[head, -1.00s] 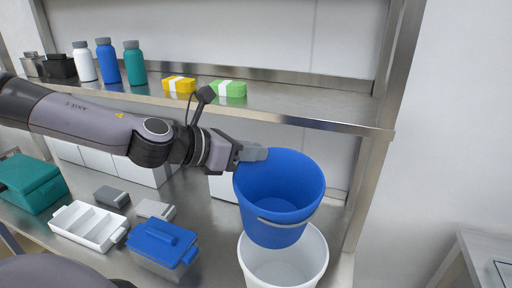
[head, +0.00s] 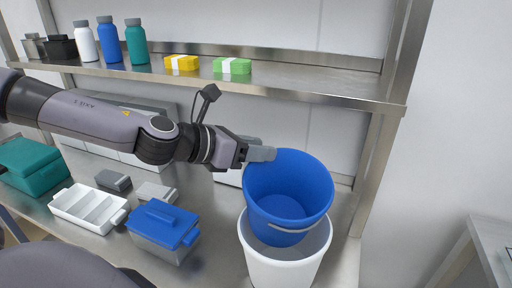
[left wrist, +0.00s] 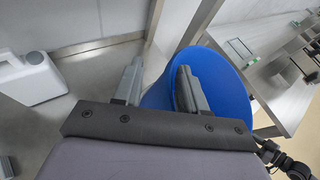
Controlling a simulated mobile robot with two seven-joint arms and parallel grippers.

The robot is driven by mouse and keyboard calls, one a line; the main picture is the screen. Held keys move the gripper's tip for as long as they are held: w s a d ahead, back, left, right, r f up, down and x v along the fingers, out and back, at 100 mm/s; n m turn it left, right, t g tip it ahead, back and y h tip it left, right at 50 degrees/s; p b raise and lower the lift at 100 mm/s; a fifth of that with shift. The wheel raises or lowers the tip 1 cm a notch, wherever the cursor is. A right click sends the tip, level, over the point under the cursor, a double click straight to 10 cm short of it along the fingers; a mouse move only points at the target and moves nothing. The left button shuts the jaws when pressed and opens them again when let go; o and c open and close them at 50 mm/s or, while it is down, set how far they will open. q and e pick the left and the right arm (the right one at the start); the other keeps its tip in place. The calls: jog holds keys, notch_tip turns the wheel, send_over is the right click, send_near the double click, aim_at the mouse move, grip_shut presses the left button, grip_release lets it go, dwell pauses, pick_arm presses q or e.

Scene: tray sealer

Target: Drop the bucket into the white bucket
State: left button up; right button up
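The blue bucket (head: 300,180) hangs tilted from my left gripper (head: 262,154), its lower part within the mouth of the white bucket (head: 283,268). My left gripper is at the upper left of its rim. In the left wrist view the blue bucket (left wrist: 232,95) shows with one finger of my left gripper (left wrist: 160,66) inside its mouth and the other outside, its wall between them. The white bucket stands upright below; its inside is partly hidden by the blue one. My right gripper is not in view.
A metal shelf (head: 310,87) with bottles and small packs runs above the arm. A metal post (head: 378,150) stands right of the buckets.

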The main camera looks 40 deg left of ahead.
pick_arm(q)
jog(key=p+v, duration=0.2)
jog(key=v, duration=0.5)
dwell(1.0)
jog(key=shift+r, duration=0.1)
jog(key=shift+s, duration=0.1)
dwell(0.4)
